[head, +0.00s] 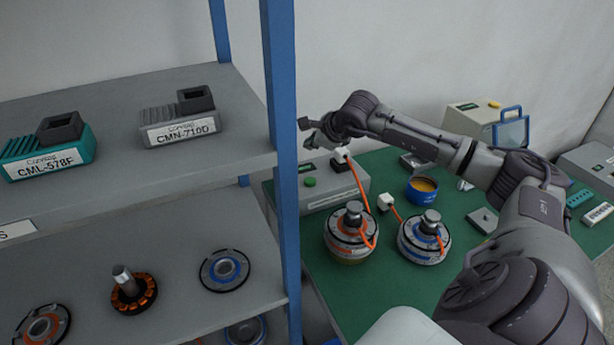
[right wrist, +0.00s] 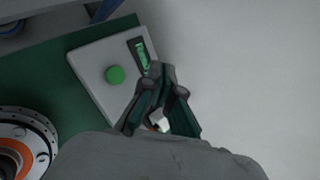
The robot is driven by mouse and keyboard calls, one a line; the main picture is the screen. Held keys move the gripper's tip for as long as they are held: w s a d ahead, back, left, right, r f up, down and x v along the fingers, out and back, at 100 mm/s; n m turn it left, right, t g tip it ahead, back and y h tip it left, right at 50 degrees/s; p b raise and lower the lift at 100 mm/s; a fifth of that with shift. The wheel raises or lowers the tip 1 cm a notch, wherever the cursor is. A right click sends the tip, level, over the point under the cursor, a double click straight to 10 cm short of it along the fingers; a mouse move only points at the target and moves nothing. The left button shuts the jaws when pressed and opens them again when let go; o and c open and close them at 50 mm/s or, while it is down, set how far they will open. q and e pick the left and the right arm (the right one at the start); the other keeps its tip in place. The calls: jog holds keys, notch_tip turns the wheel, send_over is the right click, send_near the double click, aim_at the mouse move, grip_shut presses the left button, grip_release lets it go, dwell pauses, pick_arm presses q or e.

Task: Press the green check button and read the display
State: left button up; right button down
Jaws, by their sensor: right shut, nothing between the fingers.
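The grey tester box (head: 352,184) stands at the back left of the green table. Its round green check button (head: 310,182) is on the top face and looks unobstructed. In the right wrist view the button (right wrist: 115,75) lies left of my fingers, and the dark display (right wrist: 142,54) shows green characters too small to read. My right gripper (head: 304,124) is shut and empty, above and behind the box, apart from the button. Its closed fingertips (right wrist: 161,70) overlap the box edge in the right wrist view. My left gripper is not in view.
A white plug (head: 342,155) with an orange cable is at the box, leading to a hub motor (head: 350,238). Another motor (head: 424,242) stands beside it. A blue cup (head: 422,190) is near the box. A blue shelf post (head: 284,160) stands close on the left.

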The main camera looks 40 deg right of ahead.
aim_at(311, 182)
notch_tip(311, 182, down, 4)
jog(key=shift+r+b, duration=0.25)
jog(key=shift+b, duration=0.4)
notch_tip(311, 182, down, 5)
jog(key=b, duration=0.3)
jog(key=shift+f+b, duration=0.3)
jog(key=shift+b, duration=0.05)
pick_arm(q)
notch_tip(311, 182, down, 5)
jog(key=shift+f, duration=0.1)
pick_arm(e)
jog(key=shift+r, duration=0.1)
pick_arm(q)
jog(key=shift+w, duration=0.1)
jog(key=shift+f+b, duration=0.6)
jog(key=shift+b, duration=0.05)
pick_arm(e)
jog(key=shift+f, duration=0.45)
